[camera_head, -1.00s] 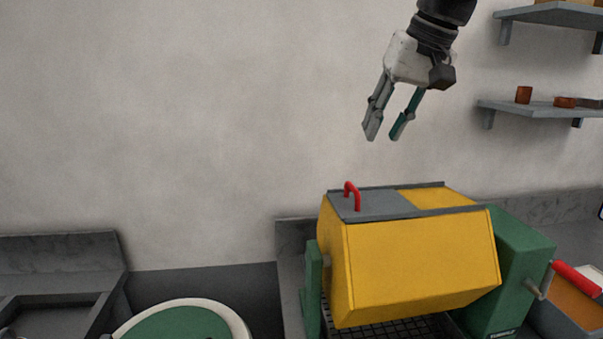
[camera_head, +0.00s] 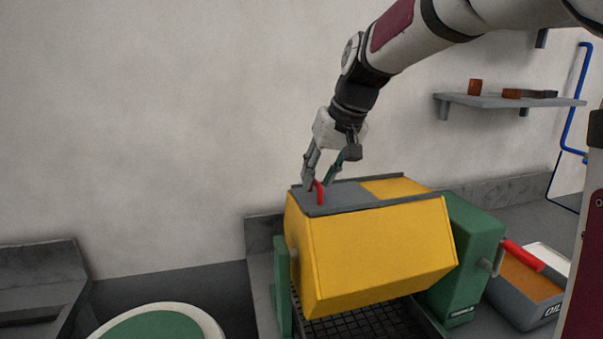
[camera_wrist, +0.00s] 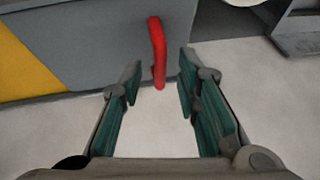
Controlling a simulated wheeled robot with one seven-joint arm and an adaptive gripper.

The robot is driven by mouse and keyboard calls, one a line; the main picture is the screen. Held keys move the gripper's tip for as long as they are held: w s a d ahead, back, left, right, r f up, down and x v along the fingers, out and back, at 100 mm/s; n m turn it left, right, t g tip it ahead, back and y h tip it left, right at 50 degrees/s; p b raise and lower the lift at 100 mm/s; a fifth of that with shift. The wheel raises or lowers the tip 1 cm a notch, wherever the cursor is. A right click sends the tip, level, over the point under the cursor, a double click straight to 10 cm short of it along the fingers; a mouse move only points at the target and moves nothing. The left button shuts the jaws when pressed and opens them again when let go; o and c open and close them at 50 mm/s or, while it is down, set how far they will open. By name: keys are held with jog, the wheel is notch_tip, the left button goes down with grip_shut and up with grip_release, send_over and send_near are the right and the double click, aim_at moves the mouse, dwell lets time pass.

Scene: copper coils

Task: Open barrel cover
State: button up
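The yellow barrel (camera_head: 375,250) is mounted between green supports. Its grey cover (camera_head: 347,195) lies on top, with part of the top showing yellow at the right. A red handle (camera_head: 318,192) stands at the cover's left end. My gripper (camera_head: 322,183) is at the handle, pointing down. In the wrist view, the red handle (camera_wrist: 158,52) stands between my two open fingers (camera_wrist: 160,82), near their tips, with a gap on each side. The grey cover (camera_wrist: 95,45) lies beyond the tips.
A grey oil box (camera_head: 528,300) stands right of the barrel, near a red crank handle (camera_head: 523,255). A wall shelf (camera_head: 500,102) holds small copper-coloured items. A round green-topped thing (camera_head: 160,328) is at lower left. The wall side left of the barrel is clear.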

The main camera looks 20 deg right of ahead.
grip_shut()
jog(key=shift+d, duration=0.1)
jog(key=d, duration=1.2)
jog(key=shift+d+b, duration=0.4)
grip_release()
jog(key=v, duration=1.2)
